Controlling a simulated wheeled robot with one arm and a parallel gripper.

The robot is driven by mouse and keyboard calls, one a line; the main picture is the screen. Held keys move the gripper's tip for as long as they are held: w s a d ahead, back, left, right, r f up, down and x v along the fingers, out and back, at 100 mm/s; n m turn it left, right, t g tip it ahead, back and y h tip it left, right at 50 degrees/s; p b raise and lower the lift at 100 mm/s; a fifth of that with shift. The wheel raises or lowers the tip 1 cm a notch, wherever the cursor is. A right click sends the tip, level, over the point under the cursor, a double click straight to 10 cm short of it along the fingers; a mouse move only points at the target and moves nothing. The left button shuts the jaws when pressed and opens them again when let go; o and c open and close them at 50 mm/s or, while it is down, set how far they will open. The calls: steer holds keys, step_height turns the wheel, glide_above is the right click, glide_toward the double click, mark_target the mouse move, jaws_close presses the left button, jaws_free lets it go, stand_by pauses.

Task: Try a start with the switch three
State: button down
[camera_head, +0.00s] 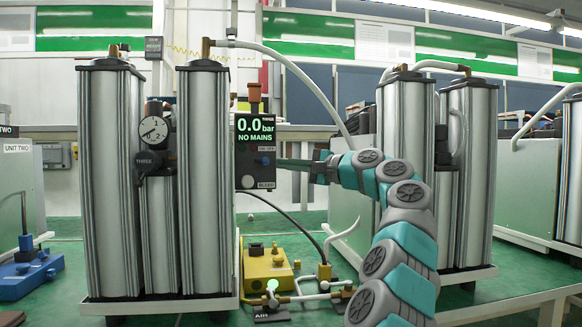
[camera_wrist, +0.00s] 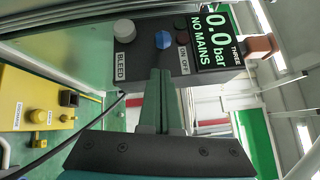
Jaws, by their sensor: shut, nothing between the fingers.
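The dark control box of unit three (camera_head: 256,163) hangs beside the steel columns; its green display (camera_head: 256,128) reads 0.0 bar, NO MAINS, and it shows in the wrist view too (camera_wrist: 212,38). Its switch, a blue knob (camera_head: 265,161), is by the ON OFF label and also shows in the wrist view (camera_wrist: 163,40). A white knob (camera_wrist: 124,29) is by the BLEED label. My gripper (camera_head: 281,162) is shut and empty, its fingertips close to the box face at the blue knob; the wrist view shows the fingers together (camera_wrist: 160,75). I cannot tell whether they touch.
A yellow box (camera_head: 268,268) with a lit green lamp stands on the green bench below, near a hose and the AIR valve fittings (camera_head: 323,283). Another column set (camera_head: 466,170) stands right; a blue box (camera_head: 28,270) lies left.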

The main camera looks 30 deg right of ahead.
steer(key=shift+s+a+r+b, duration=0.1)
steer(key=shift+s+a+b, duration=0.05)
steer(key=shift+a, duration=0.25)
steer(key=shift+s+a+r+b, duration=0.1)
steer(key=shift+a+b, duration=0.05)
steer(key=shift+a, duration=0.25)
steer(key=shift+a+f, duration=0.1)
steer(key=shift+a, duration=0.15)
steer(key=shift+s, duration=0.15)
